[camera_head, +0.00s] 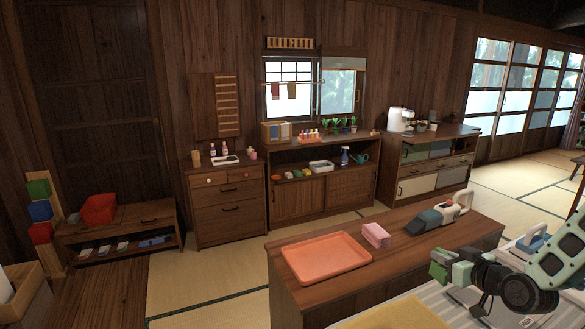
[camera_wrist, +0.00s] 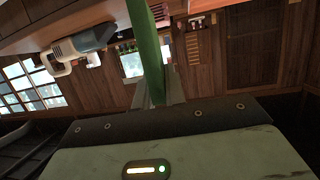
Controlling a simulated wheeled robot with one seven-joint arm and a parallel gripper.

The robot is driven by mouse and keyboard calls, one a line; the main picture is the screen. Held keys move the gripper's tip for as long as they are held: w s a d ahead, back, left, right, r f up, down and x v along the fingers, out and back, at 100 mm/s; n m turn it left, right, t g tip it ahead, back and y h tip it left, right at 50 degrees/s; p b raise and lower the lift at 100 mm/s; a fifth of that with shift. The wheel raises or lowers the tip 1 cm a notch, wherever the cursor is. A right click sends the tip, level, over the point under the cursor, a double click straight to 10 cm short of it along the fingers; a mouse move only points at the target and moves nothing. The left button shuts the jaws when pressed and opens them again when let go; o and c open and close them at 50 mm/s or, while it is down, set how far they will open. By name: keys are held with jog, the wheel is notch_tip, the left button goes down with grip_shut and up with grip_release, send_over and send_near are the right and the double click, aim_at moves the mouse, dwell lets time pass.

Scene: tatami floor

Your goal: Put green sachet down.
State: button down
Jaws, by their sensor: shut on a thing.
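The green sachet (camera_wrist: 147,45) is held upright on edge between the fingers of my gripper (camera_wrist: 160,92) in the wrist view, and looks like a thin green strip there. In the head view a small part of the green sachet (camera_head: 438,271) shows at the tip of my gripper (camera_head: 450,270), at the lower right. My gripper is shut on it, in front of the near side of the wooden counter (camera_head: 290,283). The sachet's far end is cut off by the wrist picture's edge.
On the counter are an orange tray (camera_head: 325,262), which is empty, a pink block (camera_head: 376,236) and a grey-white handheld vacuum (camera_head: 435,216). The vacuum also shows in the wrist view (camera_wrist: 80,45). Bare counter lies between the pink block and the vacuum and along the front edge.

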jog(key=s+a+f+m+h+p, duration=0.1)
jog(key=s+a+f+m+h, duration=0.1)
jog(key=s+a, duration=0.6)
notch_tip(320, 180, down, 3)
jog(key=shift+a+r+m+h, duration=0.25)
jog(key=shift+a+h, duration=0.35)
jog(key=shift+a, duration=0.35)
jog(key=shift+f, duration=0.1)
